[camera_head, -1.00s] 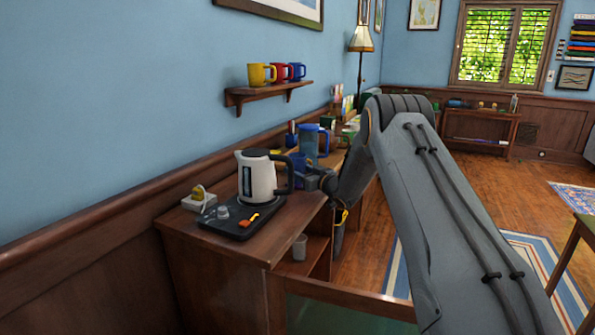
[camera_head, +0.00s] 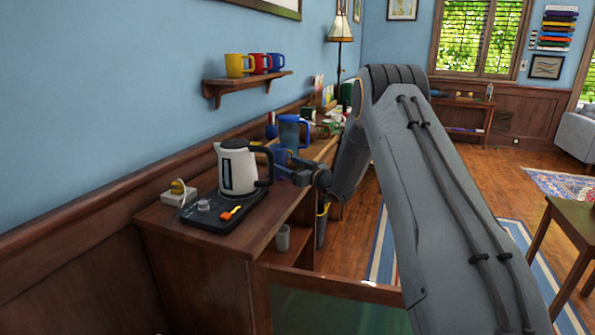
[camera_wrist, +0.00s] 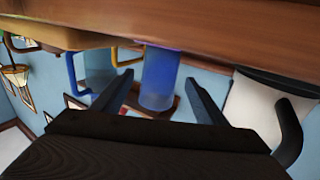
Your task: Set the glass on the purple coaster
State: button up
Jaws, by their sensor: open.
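A translucent blue glass (camera_wrist: 160,82) shows between my open fingers in the wrist view, which looks upside down. I cannot tell whether the fingers touch it. A blue shape, probably the same glass (camera_head: 279,155), stands on the counter behind the kettle in the head view. My gripper (camera_head: 284,171) is close beside it, partly hidden by the kettle; its fingers show in the wrist view (camera_wrist: 160,97). A thin purplish edge shows at the glass's base in the wrist view. I cannot tell whether this is the coaster.
A white kettle (camera_head: 238,170) with a black handle stands close to my gripper, on a black base (camera_head: 215,213). A blue pitcher (camera_head: 289,131) stands behind the glass. Several mugs sit on the wall shelf (camera_head: 247,85). A grey cup (camera_head: 283,238) is below the counter (camera_head: 265,228).

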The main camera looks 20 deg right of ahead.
jog(key=v, duration=0.6)
jog(key=shift+s+d, duration=0.15)
jog(key=shift+s, duration=0.15)
jog(key=shift+d+h, duration=0.15)
jog(key=shift+h, duration=0.15)
jog(key=s+d+f+m+g+h, duration=0.1)
jog(key=s+d+m+g+h, duration=0.25)
jog(key=s, duration=0.45)
jog(key=s+d+m+g+h, duration=0.25)
jog(key=s+h, duration=0.25)
jog(key=s, duration=0.3)
jog(key=s+a+g, duration=0.2)
jog(key=s+g, duration=0.1)
jog(key=s, duration=0.8)
jog(key=s+a+f+m+g, duration=0.1)
jog(key=s+a+g, duration=0.1)
jog(key=s, duration=1)
jog(key=s+a+f+g, duration=0.1)
jog(key=s+g, duration=0.3)
jog(key=s, duration=0.8)
jog(key=shift+a+f+m+g+y, duration=0.3)
jog(key=shift+a+g+y, duration=0.1)
jog(key=shift+a, duration=0.5)
jog(key=shift+s+r, duration=0.1)
